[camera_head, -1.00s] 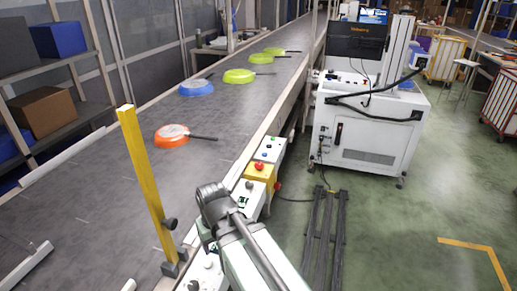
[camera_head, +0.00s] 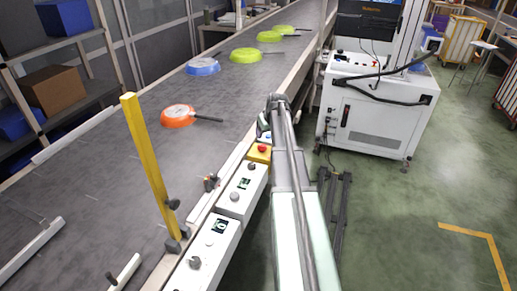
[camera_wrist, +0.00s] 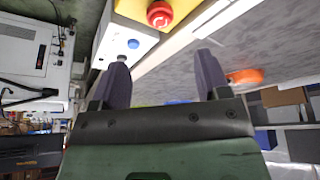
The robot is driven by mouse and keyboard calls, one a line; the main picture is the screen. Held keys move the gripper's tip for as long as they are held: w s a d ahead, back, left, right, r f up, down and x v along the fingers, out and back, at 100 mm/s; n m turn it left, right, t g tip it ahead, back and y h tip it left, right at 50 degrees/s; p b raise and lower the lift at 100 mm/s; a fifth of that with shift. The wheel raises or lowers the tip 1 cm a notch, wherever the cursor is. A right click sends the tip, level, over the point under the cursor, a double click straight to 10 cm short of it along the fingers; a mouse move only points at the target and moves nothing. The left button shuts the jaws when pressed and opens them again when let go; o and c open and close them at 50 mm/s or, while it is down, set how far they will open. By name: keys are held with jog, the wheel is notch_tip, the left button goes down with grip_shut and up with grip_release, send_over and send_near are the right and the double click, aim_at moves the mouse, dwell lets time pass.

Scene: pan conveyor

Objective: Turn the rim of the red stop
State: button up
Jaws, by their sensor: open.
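The red stop (camera_head: 262,149) is a round red button on a yellow box (camera_head: 258,158) beside the conveyor's right edge. In the wrist view the red stop (camera_wrist: 159,14) shows at the top, cut by the frame edge, on its yellow box (camera_wrist: 132,8). My gripper (camera_wrist: 162,60) is open, with two dark fingers apart and nothing between them. The red stop lies beyond the fingertips, roughly in line with the gap and apart from them. In the head view my arm hides most of the gripper.
White control boxes (camera_head: 242,192) with knobs line the conveyor edge. A yellow post (camera_head: 148,165) stands nearer. An orange-red pan (camera_head: 177,116), a blue pan (camera_head: 203,66) and green pans (camera_head: 245,55) lie on the belt (camera_head: 110,140). A white machine cabinet (camera_head: 372,115) stands right.

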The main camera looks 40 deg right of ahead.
aim_at(262, 145)
jog(key=b+x, duration=0.9)
jog(key=x, duration=0.1)
jog(key=shift+w+f+b, duration=0.1)
jog(key=shift+f+b, duration=0.25)
jog(key=shift+w+f+b, duration=0.25)
jog(key=shift+f+b, duration=0.05)
jog(key=shift+r, duration=0.1)
jog(key=c, duration=0.9)
